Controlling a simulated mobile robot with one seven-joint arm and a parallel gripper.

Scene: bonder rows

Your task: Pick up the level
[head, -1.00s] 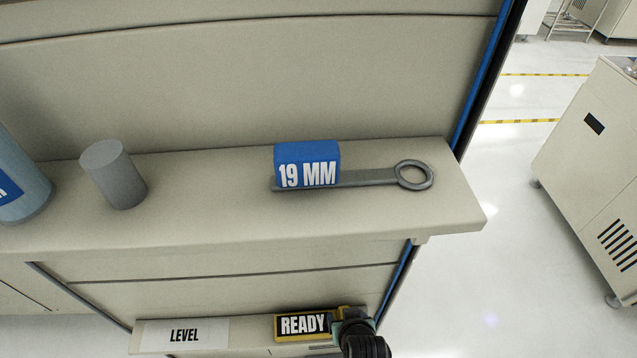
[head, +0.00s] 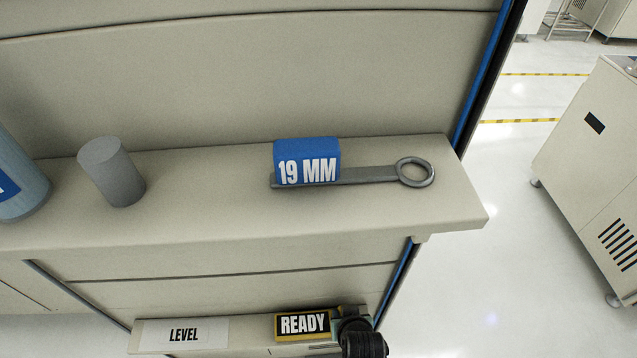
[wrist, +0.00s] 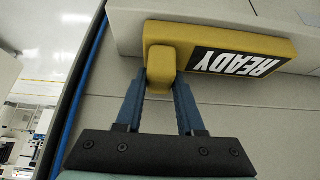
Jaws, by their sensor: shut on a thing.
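The level is a yellow block with a black READY panel (head: 301,324), on the lower ledge beside a white LEVEL label (head: 184,335). In the wrist view the level (wrist: 225,52) fills the top right, its READY face appearing upside down. My gripper (wrist: 161,84) has its two blue fingers on either side of the yellow end piece nearest me, shut on it. In the head view my gripper (head: 347,322) is at the level's right end, partly hidden by my dark wrist. I cannot tell whether the level is clear of the ledge.
The upper shelf (head: 230,222) overhangs the lower ledge. It holds a blue 19 MM block (head: 307,162) with a grey ring-ended wrench (head: 375,176), a grey cylinder (head: 112,172) and a blue cylinder (head: 22,185). Open floor (head: 480,280) and a white cabinet (head: 590,170) lie right.

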